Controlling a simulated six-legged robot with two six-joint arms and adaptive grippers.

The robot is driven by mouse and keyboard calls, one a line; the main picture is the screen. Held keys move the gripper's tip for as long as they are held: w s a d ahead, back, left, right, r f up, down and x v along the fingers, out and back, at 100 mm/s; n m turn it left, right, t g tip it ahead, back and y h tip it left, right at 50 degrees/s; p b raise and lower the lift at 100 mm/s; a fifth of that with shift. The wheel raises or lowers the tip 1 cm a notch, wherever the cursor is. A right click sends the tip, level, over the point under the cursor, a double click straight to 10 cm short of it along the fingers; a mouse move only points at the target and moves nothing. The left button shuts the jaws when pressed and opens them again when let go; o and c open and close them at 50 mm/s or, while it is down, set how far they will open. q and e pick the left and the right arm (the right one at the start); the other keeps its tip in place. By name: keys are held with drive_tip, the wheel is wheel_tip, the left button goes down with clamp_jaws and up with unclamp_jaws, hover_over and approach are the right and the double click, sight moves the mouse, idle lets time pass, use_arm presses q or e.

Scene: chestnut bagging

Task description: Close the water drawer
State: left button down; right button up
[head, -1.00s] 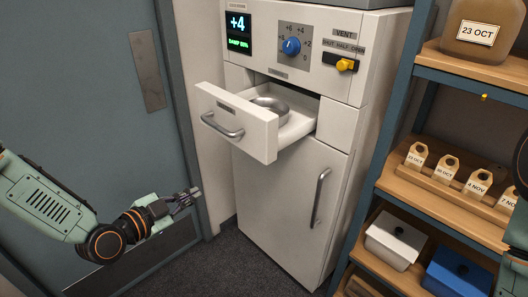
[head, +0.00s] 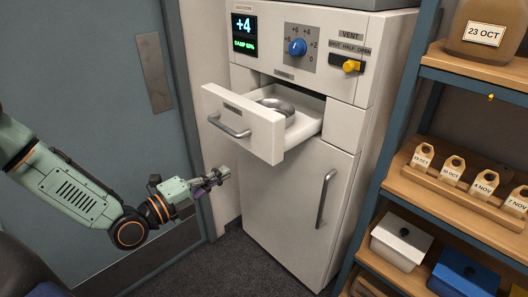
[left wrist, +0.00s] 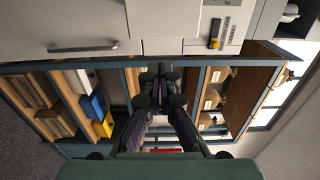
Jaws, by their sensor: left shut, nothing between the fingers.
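The water drawer (head: 243,124) is pulled out of the white cabinet (head: 290,185) in the head view. A round metal bowl (head: 278,107) sits inside it, and a grey bar handle (head: 229,126) is on its front. My left gripper (head: 224,174) is shut and empty, below and a little left of the drawer front, apart from it. In the left wrist view the shut fingers (left wrist: 158,85) point toward the shelf, with the cabinet along the top. My right gripper is not in view.
The cabinet's lower door (head: 300,200) is shut, with a vertical handle (head: 326,198). Above are a blue knob (head: 297,47) and a yellow vent lever (head: 351,66). A shelf unit (head: 455,205) with tags and boxes stands right. A grey-green door (head: 100,90) is at left.

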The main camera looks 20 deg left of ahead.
use_arm(q)
drive_tip(key=b, duration=0.4)
approach(270, 147)
drive_tip(key=x, duration=0.5)
drive_tip(key=shift+w+d, duration=0.15)
drive_tip(key=shift+d, duration=0.05)
drive_tip(key=shift+w, duration=0.6)
drive_tip(key=shift+w+d, duration=0.15)
drive_tip(key=shift+d, duration=0.05)
drive_tip(key=shift+w, duration=0.1)
